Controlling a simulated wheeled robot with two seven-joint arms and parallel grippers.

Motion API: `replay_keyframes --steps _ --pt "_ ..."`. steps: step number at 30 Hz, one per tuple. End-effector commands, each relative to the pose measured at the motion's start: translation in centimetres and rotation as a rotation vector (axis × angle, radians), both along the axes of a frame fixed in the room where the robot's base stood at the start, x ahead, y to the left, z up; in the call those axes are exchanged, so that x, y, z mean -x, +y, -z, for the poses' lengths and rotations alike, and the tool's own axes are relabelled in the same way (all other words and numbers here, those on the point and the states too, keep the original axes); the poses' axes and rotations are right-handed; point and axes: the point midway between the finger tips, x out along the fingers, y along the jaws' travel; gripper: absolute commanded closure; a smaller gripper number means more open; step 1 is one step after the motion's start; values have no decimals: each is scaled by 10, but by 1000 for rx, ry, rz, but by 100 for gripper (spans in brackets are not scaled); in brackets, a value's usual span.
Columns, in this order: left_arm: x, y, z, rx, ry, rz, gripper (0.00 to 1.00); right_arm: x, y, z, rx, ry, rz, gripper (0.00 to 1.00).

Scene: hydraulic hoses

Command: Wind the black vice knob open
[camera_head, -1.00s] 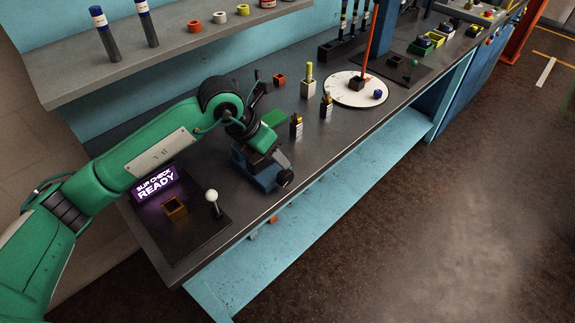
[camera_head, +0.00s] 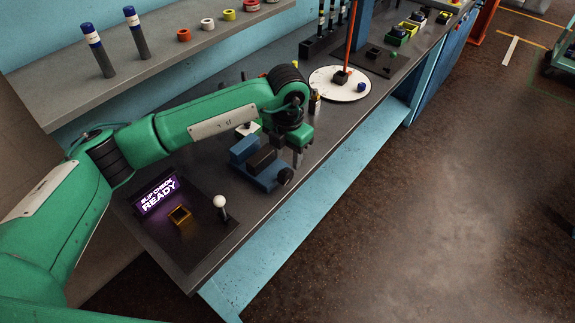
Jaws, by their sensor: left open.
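The blue vice (camera_head: 243,151) stands on the dark bench, left of and below my left gripper. It has a dark jaw block (camera_head: 262,160) on a blue base. Its black knob (camera_head: 286,175) sticks out at the end toward the bench's front edge. My left gripper (camera_head: 291,152) points down with its fingers apart, just above the knob and a little to its right. It looks empty and apart from the knob. My right gripper is not in view.
A lit sign (camera_head: 158,194), a small brass-coloured square holder (camera_head: 180,215) and a white-topped lever (camera_head: 221,207) stand left of the vice. A white round plate (camera_head: 340,91) lies farther along the bench. A shelf (camera_head: 150,65) runs behind.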

Motion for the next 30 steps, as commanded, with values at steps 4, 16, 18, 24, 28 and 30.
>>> replay_keyframes --steps 4,16,18,24,28,30 --pt "1 0 28 -1 3 0 57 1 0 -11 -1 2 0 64" --pt "0 0 61 1 -1 1 57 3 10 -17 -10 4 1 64" --pt "0 0 62 1 -1 1 57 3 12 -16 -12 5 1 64" --pt "0 0 61 1 -1 1 71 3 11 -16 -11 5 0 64" --pt "0 0 61 1 -1 1 97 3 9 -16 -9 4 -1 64" --pt "0 0 61 1 -1 1 100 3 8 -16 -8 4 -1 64"
